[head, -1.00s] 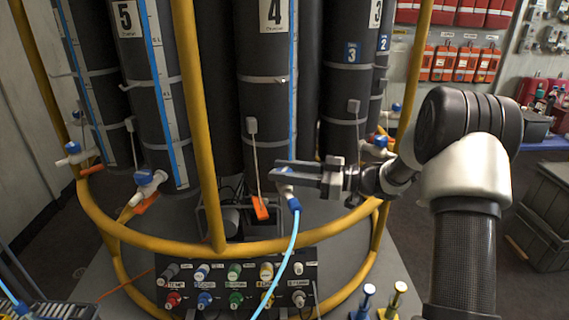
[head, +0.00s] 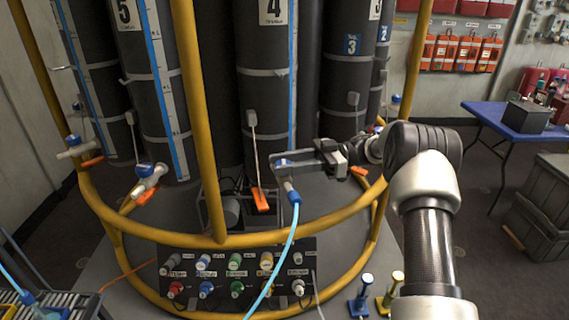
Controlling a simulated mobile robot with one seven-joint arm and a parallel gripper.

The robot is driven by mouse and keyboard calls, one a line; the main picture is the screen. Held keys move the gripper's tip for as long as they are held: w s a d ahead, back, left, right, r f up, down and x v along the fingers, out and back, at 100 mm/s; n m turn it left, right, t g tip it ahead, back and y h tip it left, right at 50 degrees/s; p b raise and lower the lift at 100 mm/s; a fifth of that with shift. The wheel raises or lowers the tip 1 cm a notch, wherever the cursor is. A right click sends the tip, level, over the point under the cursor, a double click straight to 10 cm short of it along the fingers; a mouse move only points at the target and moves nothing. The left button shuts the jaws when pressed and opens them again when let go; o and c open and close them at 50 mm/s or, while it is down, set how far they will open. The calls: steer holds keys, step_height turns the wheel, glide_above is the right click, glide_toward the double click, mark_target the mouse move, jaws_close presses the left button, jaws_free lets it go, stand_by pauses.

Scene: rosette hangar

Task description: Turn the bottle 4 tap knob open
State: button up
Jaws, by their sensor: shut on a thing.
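Bottle 4 (head: 262,95) is a tall dark cylinder with a number 4 label and a blue strip, standing behind the yellow rail. Its tap (head: 285,178) is low at its front, with a light body and a blue hose connector below. My gripper (head: 281,163) comes in from the right, level with the top of the tap. Its jaws are shut on the blue tap knob, of which only a small blue patch shows between the fingers. How far the knob is turned cannot be told.
A yellow tubular rail (head: 255,241) rings the bottles, with an upright (head: 205,130) left of bottle 4. A blue hose (head: 285,250) hangs from the tap past a panel of coloured connectors (head: 236,275). Bottle 5 (head: 155,100) stands left. A blue table (head: 490,112) is at right.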

steer(key=shift+a+r, duration=0.1)
steer(key=o, duration=1.1)
steer(key=v, duration=1.2)
